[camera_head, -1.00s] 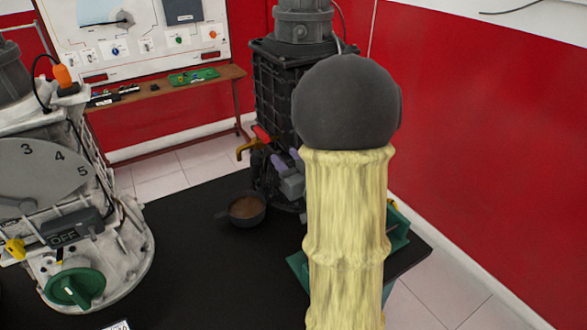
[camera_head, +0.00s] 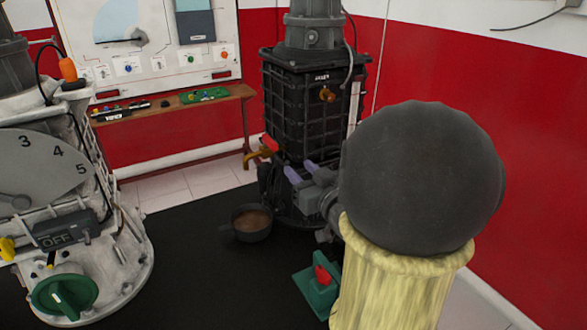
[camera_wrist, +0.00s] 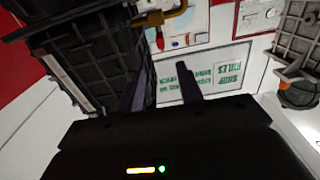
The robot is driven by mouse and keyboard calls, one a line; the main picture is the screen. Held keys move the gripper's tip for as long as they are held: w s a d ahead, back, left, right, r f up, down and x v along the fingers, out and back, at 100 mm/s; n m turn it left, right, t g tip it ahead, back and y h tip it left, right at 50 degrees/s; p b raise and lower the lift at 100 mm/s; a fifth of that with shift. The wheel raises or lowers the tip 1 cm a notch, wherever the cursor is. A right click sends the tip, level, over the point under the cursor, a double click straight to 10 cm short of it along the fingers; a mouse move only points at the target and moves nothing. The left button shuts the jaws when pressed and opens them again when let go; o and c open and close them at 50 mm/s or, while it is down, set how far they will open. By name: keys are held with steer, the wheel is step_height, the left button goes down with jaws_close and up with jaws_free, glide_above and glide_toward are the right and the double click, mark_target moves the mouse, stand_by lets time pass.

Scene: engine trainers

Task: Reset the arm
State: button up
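My gripper (camera_head: 299,171) is low in front of the tall black engine trainer (camera_head: 312,115) in the head view, above the dark table. In the wrist view, its two dark fingers (camera_wrist: 160,78) stand apart, with only background between them. The gripper is open and empty. The black trainer fills the left side of the wrist view, close beside the left finger; I cannot tell whether they touch. My arm's large dark joint and yellow sleeve cover the right front of the head view and hide part of the table.
A brown-filled pan (camera_head: 251,222) sits left of my gripper. A green block with a red part (camera_head: 321,287) lies near my arm. A white trainer with a dial (camera_head: 75,225) stands at left. A red-handled tap (camera_head: 262,151) juts from the black trainer.

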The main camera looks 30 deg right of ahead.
steer(key=shift+f, duration=0.1)
steer(key=a+f+m+g+h, duration=0.1)
steer(key=a+f+g, duration=0.25)
steer(key=f, duration=0.25)
steer(key=a+f+g+h, duration=0.1)
steer(key=a+f+g, duration=0.1)
steer(key=f+g, duration=0.3)
steer(key=s+a+f+g+y, duration=0.2)
steer(key=s+a+f+g, duration=0.55)
steer(key=s+a, duration=0.3)
step_height(320, 180, up, 17)
steer(key=p, duration=1.7)
steer(key=shift+s+r+n+t+p, duration=0.15)
steer(key=shift+s+n+t+p, duration=0.2)
steer(key=shift+s+n, duration=0.1)
